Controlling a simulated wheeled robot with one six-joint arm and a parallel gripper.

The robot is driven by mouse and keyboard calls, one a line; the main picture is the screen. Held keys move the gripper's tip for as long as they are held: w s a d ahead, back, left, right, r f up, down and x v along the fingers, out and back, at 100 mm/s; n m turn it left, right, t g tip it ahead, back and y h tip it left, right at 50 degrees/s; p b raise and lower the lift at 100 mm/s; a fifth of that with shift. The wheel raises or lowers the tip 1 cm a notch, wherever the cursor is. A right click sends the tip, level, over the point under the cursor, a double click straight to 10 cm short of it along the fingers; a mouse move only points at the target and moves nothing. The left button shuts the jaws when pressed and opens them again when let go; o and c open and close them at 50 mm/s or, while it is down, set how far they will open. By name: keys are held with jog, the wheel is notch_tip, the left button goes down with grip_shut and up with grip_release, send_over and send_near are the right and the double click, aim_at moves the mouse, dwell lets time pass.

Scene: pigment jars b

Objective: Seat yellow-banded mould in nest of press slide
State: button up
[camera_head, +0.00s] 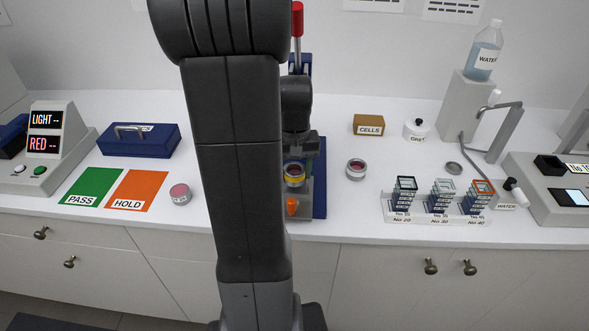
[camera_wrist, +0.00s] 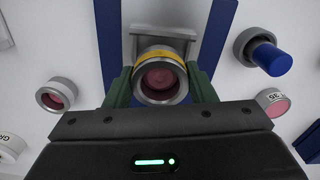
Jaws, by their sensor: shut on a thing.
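The yellow-banded mould (camera_wrist: 160,74) is a short grey cylinder with a yellow band and a pink inside. My gripper (camera_wrist: 160,87) is shut on it, one green finger on each side. In the head view the mould (camera_head: 294,171) shows at the press, below my gripper (camera_head: 301,152). The grey press slide (camera_head: 306,186) lies around and under it on a blue base (camera_head: 320,182). In the wrist view part of the slide (camera_wrist: 163,42) shows just beyond the mould. The nest is hidden, and I cannot tell whether the mould touches it.
Another mould (camera_head: 356,168) stands right of the press, and one with a pink top (camera_head: 180,194) stands left by the orange HOLD card (camera_head: 137,187). An orange knob (camera_head: 292,206) is at the press front. The wrist view shows a blue cylinder (camera_wrist: 270,58) in a grey ring.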

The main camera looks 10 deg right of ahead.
jog(key=shift+f+b, duration=0.6)
jog(key=shift+f, duration=0.25)
jog(key=o, duration=1.2)
notch_tip(320, 180, up, 14)
jog(key=shift+f, duration=0.1)
notch_tip(320, 180, down, 14)
jog(key=shift+r, duration=0.4)
